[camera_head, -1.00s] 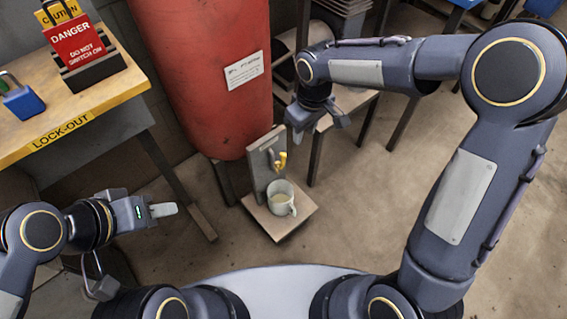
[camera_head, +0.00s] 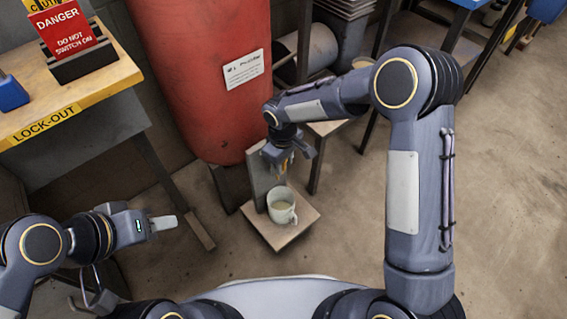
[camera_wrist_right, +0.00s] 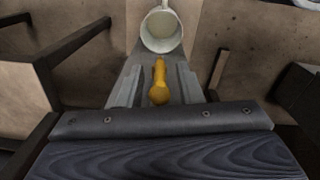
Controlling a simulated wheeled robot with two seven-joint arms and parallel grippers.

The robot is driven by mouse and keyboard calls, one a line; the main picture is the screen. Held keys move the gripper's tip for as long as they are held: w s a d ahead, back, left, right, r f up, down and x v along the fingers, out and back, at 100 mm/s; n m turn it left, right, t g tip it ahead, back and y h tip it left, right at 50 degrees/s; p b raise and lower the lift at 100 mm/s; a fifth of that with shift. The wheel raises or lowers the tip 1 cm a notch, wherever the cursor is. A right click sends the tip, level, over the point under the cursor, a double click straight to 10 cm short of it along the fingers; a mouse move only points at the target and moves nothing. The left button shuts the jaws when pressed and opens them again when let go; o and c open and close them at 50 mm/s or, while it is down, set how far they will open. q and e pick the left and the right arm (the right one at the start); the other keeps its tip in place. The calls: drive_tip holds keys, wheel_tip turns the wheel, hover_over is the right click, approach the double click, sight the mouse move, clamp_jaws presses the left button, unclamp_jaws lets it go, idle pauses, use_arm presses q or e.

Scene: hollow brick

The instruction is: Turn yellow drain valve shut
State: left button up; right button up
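The yellow drain valve (camera_wrist_right: 159,82) shows in the right wrist view as a rounded yellow handle. My right gripper (camera_wrist_right: 157,84) is open, with one grey finger on each side of the handle and a gap on both sides. In the head view my right gripper (camera_head: 288,158) is in front of the grey upright plate below the red tank, and it hides most of the valve. My left gripper (camera_head: 162,222) is far from the valve at the lower left. Its fingers overlap, so its opening cannot be told.
A white mug (camera_head: 282,205) with pale liquid stands on a small wooden board (camera_head: 272,233) below the valve. The red tank (camera_head: 205,75) rises behind. A lock-out bench (camera_head: 95,92) is at the left. Bare floor (camera_head: 500,200) lies at the right.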

clamp_jaws()
use_arm(q)
drive_tip(key=shift+r, duration=0.15)
